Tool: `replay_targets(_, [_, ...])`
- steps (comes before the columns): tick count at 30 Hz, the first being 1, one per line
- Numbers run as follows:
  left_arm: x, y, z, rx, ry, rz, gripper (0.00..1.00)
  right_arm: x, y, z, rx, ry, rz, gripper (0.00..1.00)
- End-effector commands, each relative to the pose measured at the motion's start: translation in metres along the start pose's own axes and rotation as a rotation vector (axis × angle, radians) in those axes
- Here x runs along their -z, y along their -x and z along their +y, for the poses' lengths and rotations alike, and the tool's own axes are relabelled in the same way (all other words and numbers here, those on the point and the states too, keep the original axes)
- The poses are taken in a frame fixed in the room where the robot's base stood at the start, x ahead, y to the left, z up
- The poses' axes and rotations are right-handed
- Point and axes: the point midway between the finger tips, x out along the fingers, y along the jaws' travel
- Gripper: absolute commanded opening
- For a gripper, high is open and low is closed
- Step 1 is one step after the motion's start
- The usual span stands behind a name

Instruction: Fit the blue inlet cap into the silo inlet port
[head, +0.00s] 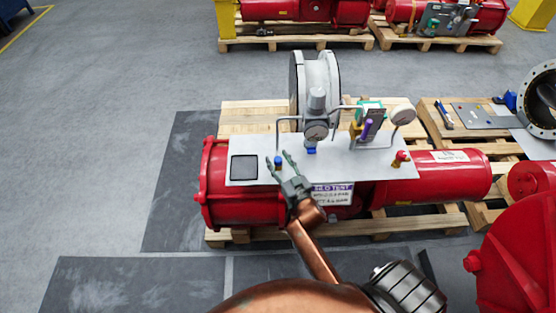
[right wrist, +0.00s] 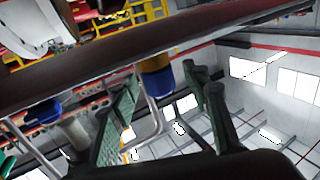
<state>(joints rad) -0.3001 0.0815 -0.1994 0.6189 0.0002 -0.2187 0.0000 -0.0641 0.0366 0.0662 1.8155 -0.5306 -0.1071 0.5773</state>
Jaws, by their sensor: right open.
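A small blue cap (head: 278,160) sits on a brass fitting at the left part of the grey panel (head: 250,140) on a red actuator. A second blue piece (head: 311,150) is below the round gauge at mid panel. I cannot tell which is the inlet cap, or which opening is the silo inlet port. My right gripper (head: 280,157) is open, with its fingers on either side of the left blue cap in the picture. In the right wrist view, which looks inverted, the blue cap (right wrist: 158,82) appears between the spread fingers, without clear contact. My left gripper is out of view.
The red actuator (head: 440,178) lies on a wooden pallet (head: 245,112). Thin pipes, a gauge (head: 316,131) and a red-capped fitting (head: 401,158) stand up from the panel. Another red body (head: 520,250) is at the right. The floor at the left is clear.

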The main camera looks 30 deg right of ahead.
Motion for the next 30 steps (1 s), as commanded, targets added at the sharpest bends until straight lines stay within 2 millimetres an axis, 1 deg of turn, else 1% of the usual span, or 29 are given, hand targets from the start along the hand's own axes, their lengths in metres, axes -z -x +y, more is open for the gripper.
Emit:
replay_targets(5, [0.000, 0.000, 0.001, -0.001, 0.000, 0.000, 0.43, -0.002, 0.021, 0.001, -0.001, -0.001, -0.003, 0.43])
replay_targets(12, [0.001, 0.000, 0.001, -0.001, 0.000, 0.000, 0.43, -0.002, 0.072, 0.000, -0.001, -0.002, -0.003, 0.43])
replay_targets(15, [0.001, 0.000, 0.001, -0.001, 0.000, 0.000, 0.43, -0.001, 0.091, 0.000, -0.001, -0.001, -0.003, 0.43])
replay_targets(18, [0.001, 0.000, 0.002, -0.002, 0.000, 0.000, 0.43, -0.001, 0.105, 0.000, 0.000, -0.001, -0.002, 0.43])
replay_targets(21, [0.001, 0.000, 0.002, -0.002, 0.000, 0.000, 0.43, -0.001, 0.114, 0.000, -0.001, -0.001, -0.002, 0.43])
replay_targets(24, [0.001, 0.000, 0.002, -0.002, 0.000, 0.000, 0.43, 0.000, 0.118, -0.001, 0.000, -0.001, 0.000, 0.43])
replay_targets(30, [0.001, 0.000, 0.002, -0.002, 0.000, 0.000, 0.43, 0.000, 0.119, -0.001, 0.000, 0.000, 0.001, 0.43])
